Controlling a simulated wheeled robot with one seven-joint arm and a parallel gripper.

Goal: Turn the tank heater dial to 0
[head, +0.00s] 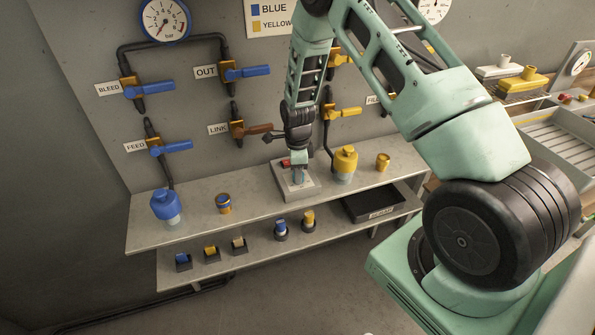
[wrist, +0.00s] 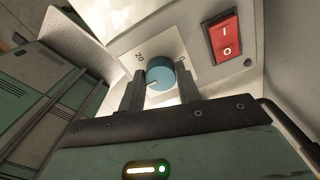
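The tank heater is a pale box (head: 297,184) on the upper shelf, with a red rocker switch (wrist: 223,37) on its face. Its round blue dial (wrist: 161,73) shows in the wrist view, with a white pointer line toward the lower left. A "20" is printed at the dial's upper left; a mark at its upper right, partly behind a finger, looks like a 0. My gripper (wrist: 160,88) has one dark finger on each side of the dial, seemingly touching it. In the head view my gripper (head: 299,168) points down at the box and hides part of its face.
A yellow-capped jar (head: 344,164) stands close right of the box, and a blue-capped jar (head: 166,206) far left. A small banded can (head: 223,203) stands between. Pipes with valve levers, such as the brown LINK lever (head: 258,129), are close behind my arm. A black tray (head: 372,203) lies below.

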